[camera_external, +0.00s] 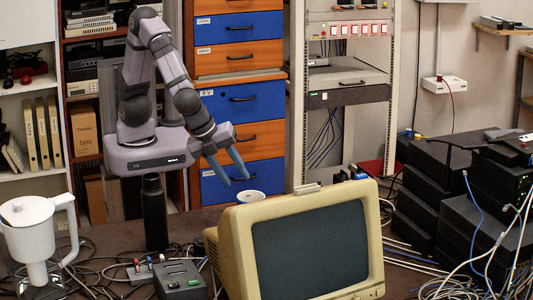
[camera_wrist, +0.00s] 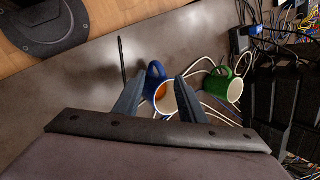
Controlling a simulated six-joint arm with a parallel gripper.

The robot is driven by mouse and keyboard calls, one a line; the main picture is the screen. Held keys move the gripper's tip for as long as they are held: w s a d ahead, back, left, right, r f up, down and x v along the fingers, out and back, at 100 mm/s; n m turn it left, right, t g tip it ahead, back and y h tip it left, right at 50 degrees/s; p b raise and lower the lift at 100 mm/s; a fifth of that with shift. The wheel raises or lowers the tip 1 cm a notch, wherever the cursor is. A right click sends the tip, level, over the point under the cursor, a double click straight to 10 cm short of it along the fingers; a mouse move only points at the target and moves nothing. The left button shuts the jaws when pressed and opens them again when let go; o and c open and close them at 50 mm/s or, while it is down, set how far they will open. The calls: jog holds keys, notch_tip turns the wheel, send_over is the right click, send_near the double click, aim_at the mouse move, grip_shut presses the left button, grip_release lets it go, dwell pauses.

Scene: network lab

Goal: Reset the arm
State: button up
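My gripper (camera_external: 236,180) hangs at the end of my bent arm in the external view, above the table behind an old monitor. Its two fingers are apart, with nothing seen held between them. In the wrist view my gripper (camera_wrist: 160,75) also shows open. A blue mug with a pale inside (camera_wrist: 154,75) appears beyond and between the fingertips, partly covered by the right finger. In the external view a white cup rim (camera_external: 251,193) shows just below the fingertips; the monitor hides the rest of that cup.
A beige monitor (camera_external: 230,235) stands in front of the gripper. A black bottle (camera_external: 154,212) and a white jug (camera_external: 30,225) stand to the left. A green mug (camera_wrist: 236,89) sits right of the blue one. Black boxes (camera_external: 455,215) and loose cables crowd the right side.

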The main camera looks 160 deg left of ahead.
jog(key=s+d+r+n+h+p, duration=0.2)
jog(key=s+d+h+p, duration=0.1)
jog(key=d, duration=0.7)
jog(key=s+d+r+n+h+p, duration=0.2)
jog(key=s+d, duration=0.4)
jog(key=d, duration=0.4)
jog(key=shift+d+n+h+p, duration=0.4)
jog(key=shift+n+p, duration=0.25)
jog(key=shift+n, duration=0.15)
